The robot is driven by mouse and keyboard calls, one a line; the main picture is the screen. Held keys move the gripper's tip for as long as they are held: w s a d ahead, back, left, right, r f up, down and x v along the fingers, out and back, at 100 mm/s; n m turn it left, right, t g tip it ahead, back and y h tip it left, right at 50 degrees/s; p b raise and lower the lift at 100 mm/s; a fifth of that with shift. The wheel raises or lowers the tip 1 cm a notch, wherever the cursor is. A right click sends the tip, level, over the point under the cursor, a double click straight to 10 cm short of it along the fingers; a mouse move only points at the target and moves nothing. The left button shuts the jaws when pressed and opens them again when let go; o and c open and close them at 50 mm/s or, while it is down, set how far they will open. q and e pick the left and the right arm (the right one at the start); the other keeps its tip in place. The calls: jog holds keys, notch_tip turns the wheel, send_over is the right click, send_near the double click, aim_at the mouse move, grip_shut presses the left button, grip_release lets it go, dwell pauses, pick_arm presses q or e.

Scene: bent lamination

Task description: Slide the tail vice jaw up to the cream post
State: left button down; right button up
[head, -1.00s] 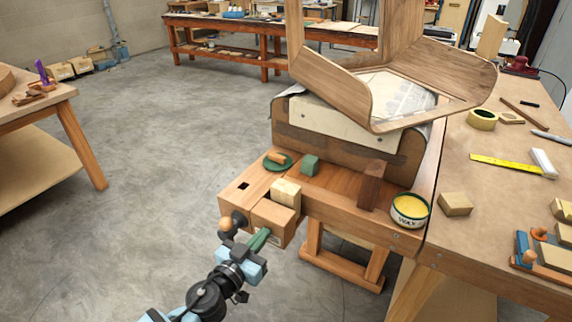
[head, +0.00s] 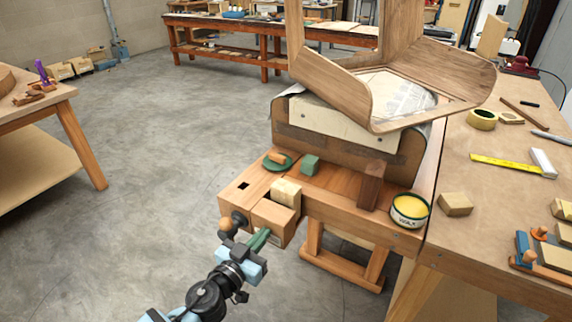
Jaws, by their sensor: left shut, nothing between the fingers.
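The tail vice jaw (head: 272,214) is a wooden block at the front left corner of the bench. The cream post (head: 286,188) is a short pale block right behind the jaw; whether the two touch or a narrow gap lies between them I cannot tell. My left gripper (head: 258,239) has green fingers, which are shut and empty. Their tips are at the jaw's near face; I cannot tell whether they touch it. A dark round vice knob with a wooden handle (head: 232,222) is just left of the jaw. My right gripper is not in view.
A green block (head: 310,165), a green dish (head: 277,162) with a wooden piece, a dark brown upright block (head: 370,186) and a wax tin (head: 409,211) stand on the bench. Behind them a bent wooden lamination (head: 345,85) rests on a form. Open floor lies to the left.

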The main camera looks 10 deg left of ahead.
pick_arm(q)
jog(key=shift+w+d+r, duration=0.1)
jog(key=shift+w+r, duration=0.15)
jog(key=shift+w, duration=0.1)
jog(key=shift+w+d, duration=0.2)
jog(key=shift+w, duration=0.4)
jog(key=shift+w+r, duration=0.1)
dwell(0.4)
jog(key=shift+f+v, duration=0.15)
jog(key=shift+v, duration=1.3)
jog(key=shift+f+v, duration=0.2)
jog(key=shift+v, duration=1.25)
